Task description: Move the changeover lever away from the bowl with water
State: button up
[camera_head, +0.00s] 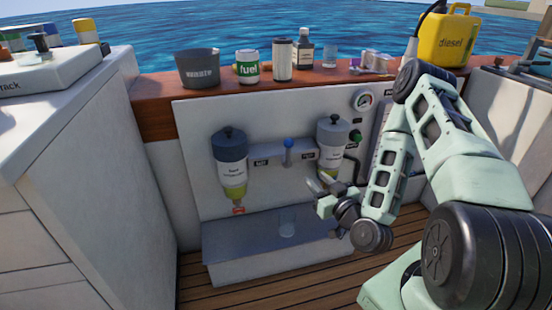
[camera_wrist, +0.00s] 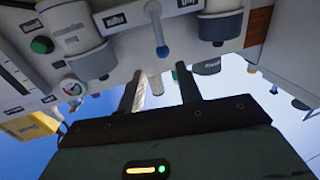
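The changeover lever (camera_head: 289,152) with its blue knob stands about upright on the white panel between two filter units. It also shows in the wrist view (camera_wrist: 157,30), which looks upside down. The left filter (camera_head: 231,160) has a dark top and a yellowish bowl (camera_head: 235,191). The right filter (camera_head: 333,140) has a grey top; its bowl is partly hidden by my gripper. I cannot tell which bowl holds water. My gripper (camera_head: 317,184) is below and right of the lever, apart from it. In the wrist view my gripper (camera_wrist: 159,88) has its fingers spread with nothing held.
Small labels (camera_head: 261,162) flank the lever. A gauge (camera_head: 363,99) and green knob (camera_head: 355,136) sit at the panel's right. A clear glass (camera_head: 287,222) stands on the grey ledge (camera_head: 225,240) below. A wooden shelf above carries cans, bottles and a yellow diesel canister (camera_head: 447,38).

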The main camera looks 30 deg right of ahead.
aim_at(290, 152)
jog(key=w+b, duration=0.1)
jog(key=w, duration=0.4)
jog(key=w+d+b, duration=0.1)
jog(key=w+b, duration=0.1)
jog(key=w, duration=0.4)
jog(key=w+b, duration=0.2)
jog(key=w, duration=0.4)
jog(key=shift+w+d, duration=0.15)
jog(key=shift+d, duration=0.05)
grip_shut()
